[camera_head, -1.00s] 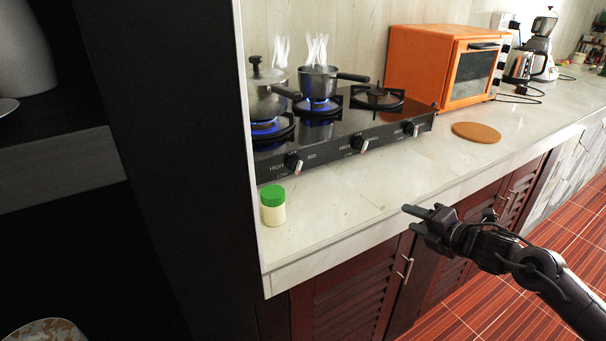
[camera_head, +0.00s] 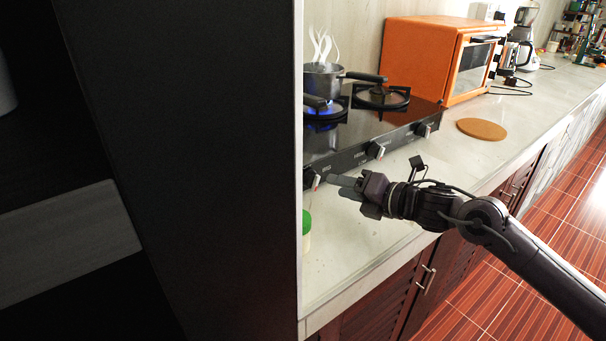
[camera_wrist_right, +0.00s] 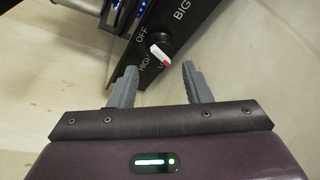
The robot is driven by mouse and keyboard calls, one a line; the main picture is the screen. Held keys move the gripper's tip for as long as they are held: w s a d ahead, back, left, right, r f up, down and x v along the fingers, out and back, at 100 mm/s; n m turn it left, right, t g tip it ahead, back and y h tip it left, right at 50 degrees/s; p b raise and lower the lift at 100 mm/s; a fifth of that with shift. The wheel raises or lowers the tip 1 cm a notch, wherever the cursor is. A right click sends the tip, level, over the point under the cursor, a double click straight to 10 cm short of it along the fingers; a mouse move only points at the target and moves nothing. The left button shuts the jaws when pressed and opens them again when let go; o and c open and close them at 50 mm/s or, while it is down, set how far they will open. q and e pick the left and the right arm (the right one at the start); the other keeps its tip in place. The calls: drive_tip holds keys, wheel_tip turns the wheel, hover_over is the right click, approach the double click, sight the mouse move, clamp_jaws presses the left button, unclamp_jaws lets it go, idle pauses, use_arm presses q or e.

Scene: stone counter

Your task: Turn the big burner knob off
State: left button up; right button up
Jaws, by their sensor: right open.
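The big burner knob (camera_head: 314,178) is the leftmost knob visible on the stove front, at the edge of the dark panel. In the right wrist view the knob (camera_wrist_right: 160,48) is black with a white and red pointer, beside the words OFF, HIGH and BIG. The pointer is not at OFF. My right gripper (camera_head: 338,184) is open and empty, its fingers directed at the knob. In the wrist view the fingers (camera_wrist_right: 158,75) are spread, with the knob ahead between their tips, apart from them. My left gripper is not in view.
A dark panel (camera_head: 200,150) hides the stove's left part. A steaming pot (camera_head: 322,82) sits over a blue flame. Two more knobs (camera_head: 376,150) (camera_head: 424,130) line the front. A green-lidded jar (camera_head: 306,222) is partly hidden. An orange oven (camera_head: 425,58) and cork disc (camera_head: 482,129) stand right.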

sight(319, 181)
drive_tip(key=shift+w+a, duration=0.25)
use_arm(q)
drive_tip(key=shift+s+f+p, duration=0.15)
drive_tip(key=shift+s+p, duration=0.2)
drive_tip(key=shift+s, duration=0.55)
use_arm(e)
drive_tip(key=shift+x, duration=3.05)
drive_tip(key=shift+f, duration=0.1)
drive_tip(key=c, duration=0.7)
